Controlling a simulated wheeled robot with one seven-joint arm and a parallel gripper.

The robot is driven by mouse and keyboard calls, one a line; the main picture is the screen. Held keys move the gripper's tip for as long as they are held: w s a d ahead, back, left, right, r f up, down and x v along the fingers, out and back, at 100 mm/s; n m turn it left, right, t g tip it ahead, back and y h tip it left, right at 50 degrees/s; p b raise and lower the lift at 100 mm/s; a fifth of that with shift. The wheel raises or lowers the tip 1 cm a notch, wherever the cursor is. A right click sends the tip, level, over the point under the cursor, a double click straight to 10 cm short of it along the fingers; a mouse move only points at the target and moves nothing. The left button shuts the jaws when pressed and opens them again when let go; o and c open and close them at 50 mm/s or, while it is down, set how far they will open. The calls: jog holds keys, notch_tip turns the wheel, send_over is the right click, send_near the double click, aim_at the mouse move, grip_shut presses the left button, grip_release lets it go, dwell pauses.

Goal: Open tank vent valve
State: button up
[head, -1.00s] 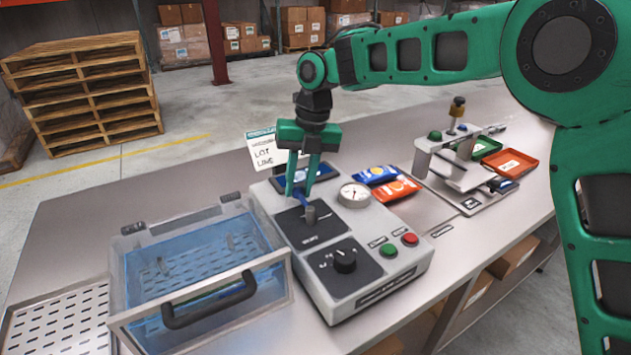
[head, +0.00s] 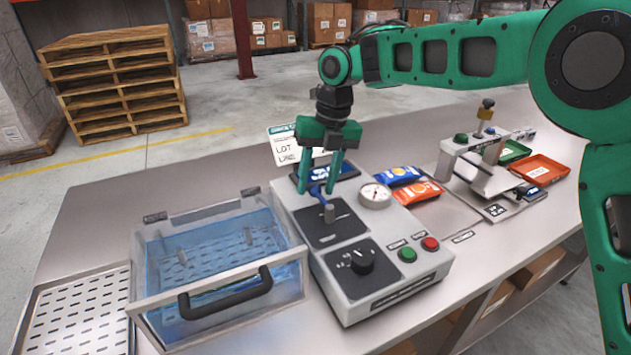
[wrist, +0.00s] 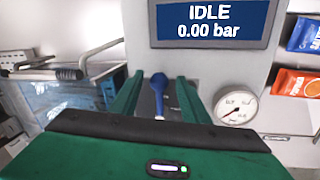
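The vent valve is a blue-handled lever (head: 318,190) on a grey stub, set on a dark plate of the grey control unit (head: 374,297). In the wrist view the blue lever (wrist: 158,82) points away from me toward the display, between my two green fingers. My gripper (head: 317,186) is over the lever from above, its fingers apart on either side. In the wrist view a gap shows between each finger and the lever. The display (wrist: 212,22) reads IDLE and 0.00 bar. The round gauge (head: 374,195) has its needle low.
A clear water tank (head: 215,270) with a black handle stands left of the unit. A black knob (head: 362,262), a green button (head: 407,255) and a red button (head: 430,243) are nearer the front. Blue and orange packets (head: 418,190) lie at right.

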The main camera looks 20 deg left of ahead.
jog(key=shift+r, duration=0.1)
notch_tip(320, 180, up, 10)
jog(key=w+d, duration=0.1)
jog(key=shift+w+d+r, duration=0.2)
jog(key=shift+d, duration=0.15)
dwell(0.5)
